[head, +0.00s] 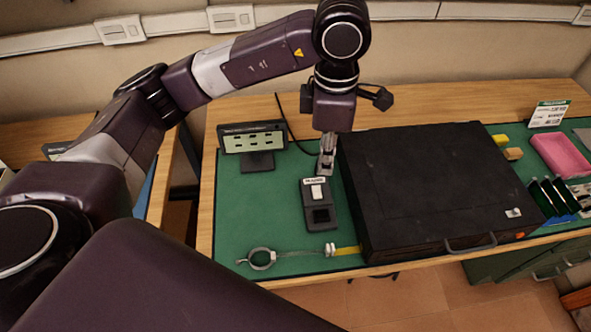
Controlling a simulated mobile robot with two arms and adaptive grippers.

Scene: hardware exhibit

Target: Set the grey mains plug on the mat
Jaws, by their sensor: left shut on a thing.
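My left gripper (326,163) points down over the back of the green mat (245,210), just left of the large black case. It is shut on a small grey thing, which I take to be the grey mains plug; the fingers mostly hide it, and its shape is hard to make out. A thin black cable comes down from the back wall side towards the gripper. I cannot tell whether the held thing touches the mat. My right gripper is not in view.
A black box with a white switch (318,203) lies in front of the gripper. A display stand (255,143) is at left, the black case (430,190) at right. A ring-shaped tool (262,259) lies near the front edge. The mat's left middle is clear.

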